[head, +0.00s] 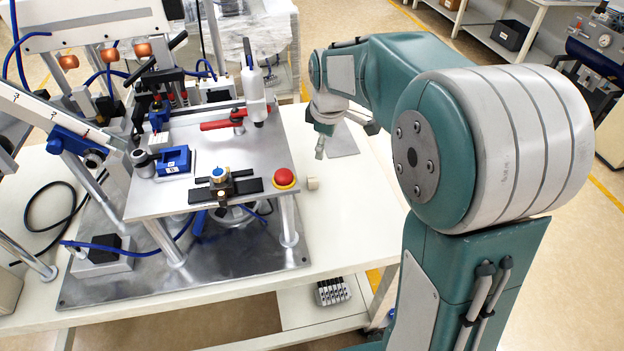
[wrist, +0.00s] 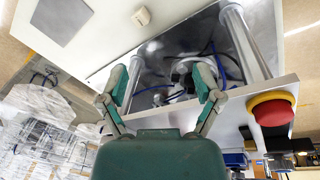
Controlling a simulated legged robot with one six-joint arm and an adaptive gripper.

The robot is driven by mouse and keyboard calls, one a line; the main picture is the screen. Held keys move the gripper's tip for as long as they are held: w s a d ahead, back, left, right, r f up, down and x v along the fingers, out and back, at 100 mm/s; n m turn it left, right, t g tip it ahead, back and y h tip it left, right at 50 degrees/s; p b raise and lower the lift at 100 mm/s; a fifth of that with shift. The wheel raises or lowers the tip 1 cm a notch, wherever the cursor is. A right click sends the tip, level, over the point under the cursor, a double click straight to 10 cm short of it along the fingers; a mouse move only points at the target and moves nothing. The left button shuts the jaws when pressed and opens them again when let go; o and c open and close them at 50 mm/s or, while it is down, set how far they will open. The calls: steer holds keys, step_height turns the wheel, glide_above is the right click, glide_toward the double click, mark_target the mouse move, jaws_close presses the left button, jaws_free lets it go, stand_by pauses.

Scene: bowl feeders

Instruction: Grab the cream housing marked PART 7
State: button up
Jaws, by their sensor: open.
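A small cream block (head: 312,183), which looks like the housing, sits on the white tabletop just right of the red button. It also shows near the top of the wrist view (wrist: 141,16); no PART 7 marking is legible. My gripper (head: 346,139) is beyond the block in the head view, over the table near a grey plate. In the wrist view my gripper (wrist: 162,78) has its two fingers spread with nothing between them. The block lies apart from the fingers, beyond the left fingertip.
A raised metal fixture plate (head: 219,146) on posts stands left of the block. It carries a red button (head: 285,178), a blue block (head: 173,160) and clamps. A flat grey plate (head: 343,143) lies on the table by my gripper. The white tabletop (head: 350,215) around the block is clear.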

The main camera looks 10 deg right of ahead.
mark_target(312, 178)
steer(key=w+f+n, duration=0.2)
steer(key=w+f, duration=0.1)
steer(key=f, duration=0.2)
steer(key=w+f+n+g, duration=0.1)
steer(key=w+f+n, duration=0.1)
steer(key=w+f, duration=0.1)
steer(key=w+f+n+g, duration=0.1)
steer(key=w+f+n, duration=0.1)
steer(key=f, duration=0.4)
steer(key=shift+w+f, duration=0.3)
steer(key=shift+w, duration=0.6)
steer(key=f, duration=0.7)
steer(key=shift+a+f, duration=0.3)
steer(key=c, duration=1.1)
